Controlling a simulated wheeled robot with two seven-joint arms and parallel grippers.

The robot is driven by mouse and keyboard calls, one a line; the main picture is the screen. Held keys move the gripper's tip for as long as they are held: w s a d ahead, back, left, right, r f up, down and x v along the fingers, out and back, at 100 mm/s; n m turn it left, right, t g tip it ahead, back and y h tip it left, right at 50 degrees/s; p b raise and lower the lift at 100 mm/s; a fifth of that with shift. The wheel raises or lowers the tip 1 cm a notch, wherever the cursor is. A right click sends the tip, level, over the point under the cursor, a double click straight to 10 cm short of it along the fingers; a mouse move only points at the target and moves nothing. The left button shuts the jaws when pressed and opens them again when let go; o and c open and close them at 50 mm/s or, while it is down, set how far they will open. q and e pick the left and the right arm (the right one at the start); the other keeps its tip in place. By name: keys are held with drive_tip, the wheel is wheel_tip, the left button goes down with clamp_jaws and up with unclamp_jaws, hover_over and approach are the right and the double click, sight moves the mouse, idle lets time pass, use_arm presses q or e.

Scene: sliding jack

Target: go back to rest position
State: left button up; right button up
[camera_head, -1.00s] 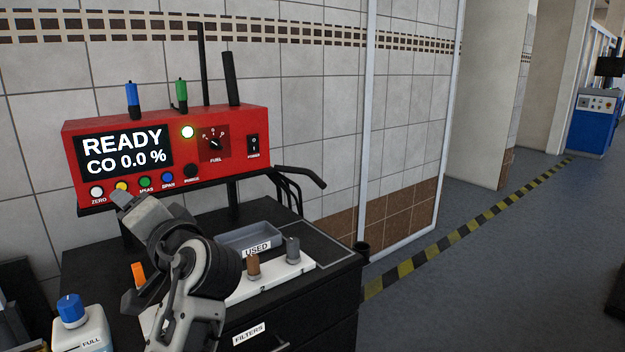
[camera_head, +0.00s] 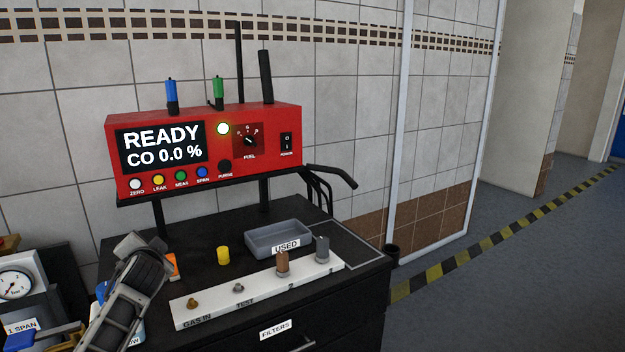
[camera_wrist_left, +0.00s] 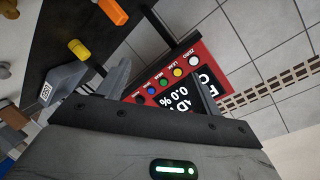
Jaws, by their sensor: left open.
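My left arm shows in the head view at lower left, over the left end of the black bench top (camera_head: 350,243); its fingertips cannot be made out there. In the left wrist view my left gripper (camera_wrist_left: 162,82) is open, its two fingers apart with nothing between them. Beyond the fingers is the red analyser (camera_wrist_left: 178,70), upside down in that view. In the head view the red analyser (camera_head: 255,118) reads READY, CO 0.0 %, with a lit lamp. My right gripper is not in view.
A white strip (camera_head: 215,308) with several fittings, a grey USED tray (camera_head: 262,243), a yellow cap (camera_head: 223,256) and an orange item (camera_head: 173,268) are on the bench. A gauge (camera_head: 15,284) stands at far left. Open floor lies at right.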

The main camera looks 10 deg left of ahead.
use_arm(q)
drive_tip(key=w+d+r+n+t+h, duration=0.2)
drive_tip(key=w+d+t+h, duration=0.15)
drive_tip(key=d+h, duration=0.3)
drive_tip(key=s+d+f+g+h+b, duration=0.1)
drive_tip(key=s+d+f, duration=0.4)
drive_tip(key=f, duration=0.3)
drive_tip(key=s+d+f+h+b, duration=0.1)
drive_tip(key=s+d+f+b, duration=0.1)
drive_tip(key=s+d+f, duration=0.4)
drive_tip(key=s+d+f+g+h+b, duration=0.1)
drive_tip(key=s+d+f, duration=0.2)
drive_tip(key=s, duration=0.6)
drive_tip(key=s+d+f+g+h+b, duration=0.1)
drive_tip(key=s+d+f, duration=0.3)
drive_tip(key=s, duration=0.5)
drive_tip(key=s+d+f+g+h+b, duration=0.1)
drive_tip(key=s+d+f+g+b, duration=0.1)
drive_tip(key=s+d+f, duration=0.2)
drive_tip(key=s+f, duration=0.3)
drive_tip(key=s, duration=0.2)
drive_tip(key=shift+f+b, duration=0.3)
drive_tip(key=shift+f, duration=0.05)
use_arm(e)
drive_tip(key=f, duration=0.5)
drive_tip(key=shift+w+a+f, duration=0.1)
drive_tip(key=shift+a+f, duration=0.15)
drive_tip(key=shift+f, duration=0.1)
use_arm(q)
drive_tip(key=shift+d, duration=0.1)
